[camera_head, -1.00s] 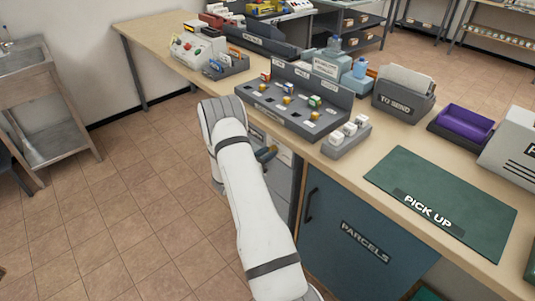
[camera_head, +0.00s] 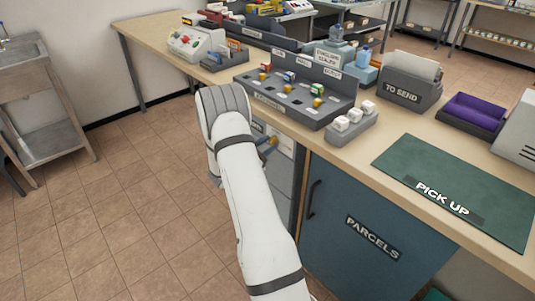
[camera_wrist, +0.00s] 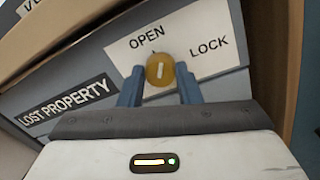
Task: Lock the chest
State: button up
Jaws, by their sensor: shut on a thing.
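The chest (camera_head: 284,178) is a grey unit under the counter, partly hidden by my arm in the head view. In the wrist view its tilted grey front (camera_wrist: 85,72) bears a "LOST PROPERTY" label (camera_wrist: 66,100) and a white plate (camera_wrist: 185,45) reading "OPEN" and "LOCK". A round yellow knob (camera_wrist: 160,71) with a pale, nearly upright mark sits at the plate's lower edge, below and between the two words. My gripper (camera_wrist: 160,84) has its blue fingers shut on the knob, one on each side. My gripper (camera_head: 268,149) is small and partly hidden in the head view.
The counter edge (camera_head: 335,164) runs above the chest. A blue "PARCELS" door (camera_head: 345,225) with a dark handle stands just right of it. A sorting tray (camera_head: 300,100) and a green "PICK UP" mat (camera_head: 455,175) lie on the counter. The tiled floor (camera_head: 130,220) at left is clear.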

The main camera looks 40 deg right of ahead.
jog(key=m+b, duration=0.2)
jog(key=f+m+b, duration=0.1)
jog(key=m+b, duration=0.1)
jog(key=b, duration=0.1)
jog(key=m+b, duration=0.3)
jog(key=b, duration=0.3)
jog(key=shift+m+g, duration=0.3)
jog(key=shift+m, duration=0.1)
jog(key=m+b, duration=0.3)
jog(key=b, duration=0.2)
jog(key=shift+h, duration=0.3)
jog(key=shift+r+m+b, duration=0.15)
jog(key=shift+m+b, duration=0.45)
jog(key=shift+b, duration=0.2)
jog(key=shift+r+g, duration=0.15)
jog(key=shift+g, duration=0.15)
jog(key=o, duration=1)
jog(key=shift+c, duration=0.2)
jog(key=a+p, duration=0.1)
jog(key=a, duration=0.6)
jog(key=shift+s+a+f, duration=0.25)
jog(key=shift+s+a, duration=0.05)
jog(key=shift+a, duration=0.1)
